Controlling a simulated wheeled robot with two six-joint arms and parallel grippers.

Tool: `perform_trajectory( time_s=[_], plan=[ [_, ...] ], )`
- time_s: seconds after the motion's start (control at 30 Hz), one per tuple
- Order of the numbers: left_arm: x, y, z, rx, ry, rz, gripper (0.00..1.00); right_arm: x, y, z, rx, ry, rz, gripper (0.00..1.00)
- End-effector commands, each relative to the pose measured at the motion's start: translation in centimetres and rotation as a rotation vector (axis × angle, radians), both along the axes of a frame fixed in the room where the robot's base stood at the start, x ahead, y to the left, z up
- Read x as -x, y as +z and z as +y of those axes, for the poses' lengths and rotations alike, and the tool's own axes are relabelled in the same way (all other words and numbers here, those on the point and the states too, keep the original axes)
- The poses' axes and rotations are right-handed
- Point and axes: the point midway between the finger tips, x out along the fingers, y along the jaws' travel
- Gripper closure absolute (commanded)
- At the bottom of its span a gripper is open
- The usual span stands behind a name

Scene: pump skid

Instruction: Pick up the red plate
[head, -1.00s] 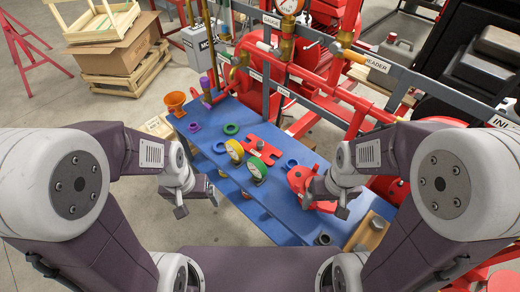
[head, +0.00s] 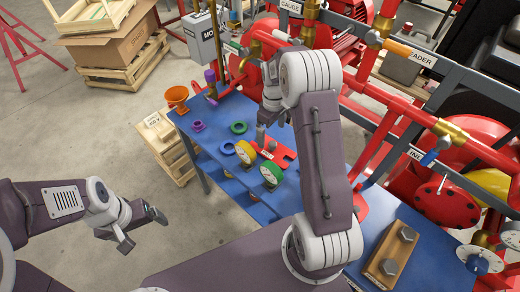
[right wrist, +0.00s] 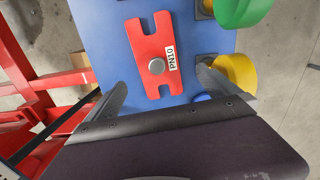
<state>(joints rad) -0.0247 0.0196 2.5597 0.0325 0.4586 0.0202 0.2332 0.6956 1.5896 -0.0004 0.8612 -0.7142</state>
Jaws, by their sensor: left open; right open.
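The red plate (head: 285,154) lies flat on the blue bench. In the right wrist view the red plate (right wrist: 146,45) is notched at both ends, with a grey round knob (right wrist: 156,66) in its middle and a white "PN10" label (right wrist: 171,59). My right gripper (head: 264,132) is above the bench, close to the plate, and its arm hides part of the bench. In the right wrist view my right gripper (right wrist: 160,82) is open and empty, its fingers either side of the plate's near end. My left gripper (head: 140,226) is open and empty, left of the bench over the floor.
Red pipework (head: 400,110) runs behind. A wooden block with bolts (head: 390,252) is at right.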

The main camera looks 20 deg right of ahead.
Motion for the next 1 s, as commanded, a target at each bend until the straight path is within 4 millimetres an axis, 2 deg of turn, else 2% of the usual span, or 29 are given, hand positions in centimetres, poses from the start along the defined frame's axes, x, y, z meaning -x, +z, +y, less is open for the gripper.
perform_trajectory(
  time_s=[0.07, 0.3, 0.47, 0.73, 1.0],
  plan=[
    [0.0, 0.1, 0.0, 0.000, 0.000, 0.000, 0.11, 0.0, -0.1, -0.1, 0.000, -0.002, -0.001, 0.00],
    [0.0, 0.6, 0.0, 0.000, 0.000, 0.000, 0.11, 0.0, -3.3, -0.1, 0.000, -0.002, -0.002, 0.00],
    [0.0, 0.6, 0.0, 0.000, 0.000, 0.000, 0.11, 0.0, -3.9, -0.1, 0.001, -0.002, -0.003, 0.00],
    [0.0, 1.5, 0.0, 0.000, 0.000, 0.000, 0.11, -0.2, -8.3, -0.4, 0.000, -0.002, -0.001, 0.00],
    [0.0, 1.5, 0.0, 0.000, 0.000, 0.000, 0.11, -0.2, -8.9, -0.4, 0.001, -0.002, -0.005, 0.00]
  ],
)
